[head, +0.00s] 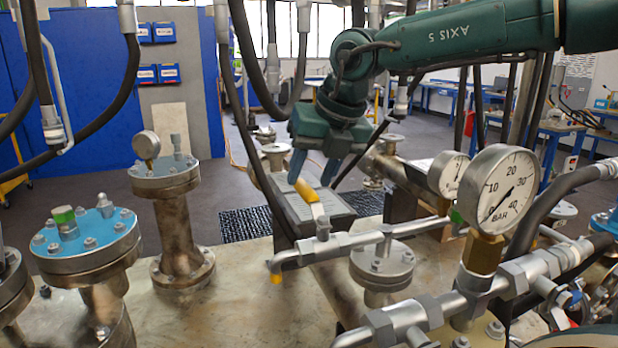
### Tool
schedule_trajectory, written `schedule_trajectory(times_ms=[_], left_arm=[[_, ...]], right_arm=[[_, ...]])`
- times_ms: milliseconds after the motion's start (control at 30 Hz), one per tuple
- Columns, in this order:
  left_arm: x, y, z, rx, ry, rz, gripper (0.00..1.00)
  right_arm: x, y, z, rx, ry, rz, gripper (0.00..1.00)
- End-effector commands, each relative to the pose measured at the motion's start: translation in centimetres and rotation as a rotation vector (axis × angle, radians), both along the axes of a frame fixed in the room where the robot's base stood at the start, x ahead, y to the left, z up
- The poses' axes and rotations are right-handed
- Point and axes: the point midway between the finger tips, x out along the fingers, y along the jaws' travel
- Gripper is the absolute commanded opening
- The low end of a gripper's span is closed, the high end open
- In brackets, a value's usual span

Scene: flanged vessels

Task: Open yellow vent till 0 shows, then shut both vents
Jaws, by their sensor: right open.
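A small green part (456,216), perhaps the other vent's handle, is mostly hidden behind the large gauge. The large gauge (507,168) is marked 0 to 40 BAR; its needle slants from upper right to lower left, and I cannot tell the exact reading. My left gripper is out of view.
A second gauge (447,174) stands behind the large one, its reading too small to tell. Flanged vessels (180,230) with blue tops stand at the left on the pale bench (225,315). Dark hoses hang at left and centre. Pipework crowds the right; bare bench lies at centre left.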

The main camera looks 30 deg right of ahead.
Motion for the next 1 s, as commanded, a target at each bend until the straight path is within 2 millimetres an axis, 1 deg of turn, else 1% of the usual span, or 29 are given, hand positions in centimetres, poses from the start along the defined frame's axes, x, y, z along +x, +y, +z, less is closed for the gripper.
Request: schedule_trajectory(times_ms=[33,200,500,567,1000], left_arm=[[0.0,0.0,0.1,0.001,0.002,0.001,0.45],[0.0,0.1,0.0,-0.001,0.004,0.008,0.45],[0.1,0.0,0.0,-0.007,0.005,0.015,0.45],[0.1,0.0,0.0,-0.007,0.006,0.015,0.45],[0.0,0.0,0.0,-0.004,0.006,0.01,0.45]], right_arm=[[0.3,0.0,-0.6,-0.002,0.004,0.0,0.43],[0.8,0.2,-1.7,-0.001,0.001,0.0,0.43],[0.9,0.2,-1.9,-0.001,0.0,0.0,0.43],[0.9,0.2,-1.9,-0.001,0.0,0.0,0.39],[0.9,0.2,-1.9,0.0,-0.001,0.0,0.03]])
